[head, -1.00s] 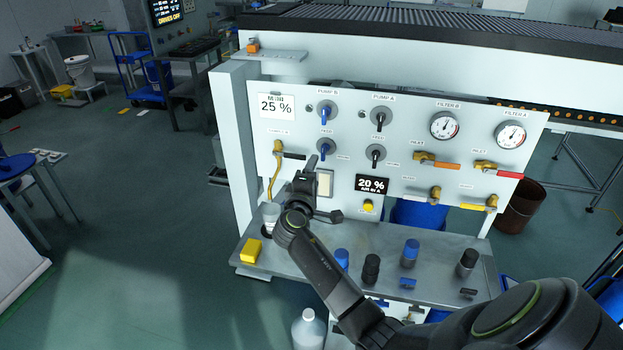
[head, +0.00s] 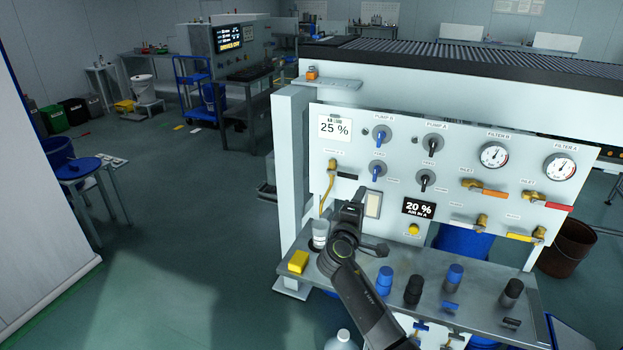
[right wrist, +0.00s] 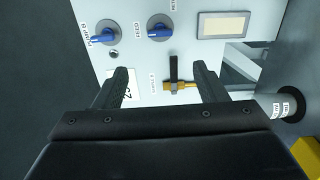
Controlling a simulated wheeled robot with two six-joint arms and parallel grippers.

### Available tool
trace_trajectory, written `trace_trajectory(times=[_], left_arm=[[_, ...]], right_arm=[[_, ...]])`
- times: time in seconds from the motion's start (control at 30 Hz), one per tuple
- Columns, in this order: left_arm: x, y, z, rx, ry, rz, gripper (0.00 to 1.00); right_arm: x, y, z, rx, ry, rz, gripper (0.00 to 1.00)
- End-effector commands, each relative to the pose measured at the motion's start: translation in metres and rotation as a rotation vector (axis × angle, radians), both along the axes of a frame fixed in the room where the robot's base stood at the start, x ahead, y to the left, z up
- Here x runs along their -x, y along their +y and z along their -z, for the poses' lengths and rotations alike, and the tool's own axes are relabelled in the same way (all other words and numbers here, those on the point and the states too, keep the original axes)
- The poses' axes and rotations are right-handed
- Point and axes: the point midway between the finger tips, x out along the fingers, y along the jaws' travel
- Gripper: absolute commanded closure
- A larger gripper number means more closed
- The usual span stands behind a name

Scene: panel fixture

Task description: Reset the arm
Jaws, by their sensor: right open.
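My right gripper (head: 369,215) is in front of the left part of the white panel (head: 460,150), near the pale rectangular plate (head: 373,204). In the right wrist view its two fingers (right wrist: 162,85) are spread wide with nothing between them. Beyond the gap, a brass valve with a black handle (right wrist: 174,68) shows on the panel; in the head view the same valve (head: 342,175) is left of the gripper. Two blue knobs (right wrist: 158,32) are ahead of the fingers in the wrist view. My left gripper is not in view.
A shelf (head: 440,300) below the panel holds a yellow block (head: 298,262), a clear jar (head: 320,233) and several blue and black cylinders. Red and orange handled valves (head: 545,200) sit at right. The floor (head: 180,230) at left is mostly open.

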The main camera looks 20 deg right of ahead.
Motion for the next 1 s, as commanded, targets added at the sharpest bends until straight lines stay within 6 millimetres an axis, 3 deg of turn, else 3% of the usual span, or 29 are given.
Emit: trace_trajectory(times=[0.17,0.27,0.37,0.47,0.6,0.7,0.8,1.0], left_arm=[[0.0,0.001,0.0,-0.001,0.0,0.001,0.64],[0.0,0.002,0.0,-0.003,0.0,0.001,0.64],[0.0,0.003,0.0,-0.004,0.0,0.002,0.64],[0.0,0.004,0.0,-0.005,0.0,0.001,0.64],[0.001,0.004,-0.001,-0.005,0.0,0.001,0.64],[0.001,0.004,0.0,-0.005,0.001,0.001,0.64],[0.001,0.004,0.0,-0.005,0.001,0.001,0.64],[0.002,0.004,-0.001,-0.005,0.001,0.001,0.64]], right_arm=[[0.003,0.0,0.003,-0.012,0.0,0.002,0.35],[0.02,-0.003,0.02,-0.08,0.002,0.015,0.35],[0.057,-0.006,0.052,-0.224,0.005,0.043,0.35],[0.107,-0.004,0.09,-0.42,0.012,0.088,0.35],[0.182,0.008,0.133,-0.692,0.037,0.16,0.35],[0.236,0.023,0.155,-0.878,0.067,0.217,0.35],[0.282,0.041,0.165,-1.028,0.099,0.265,0.35],[0.345,0.071,0.17,-1.23,0.156,0.334,0.35]])
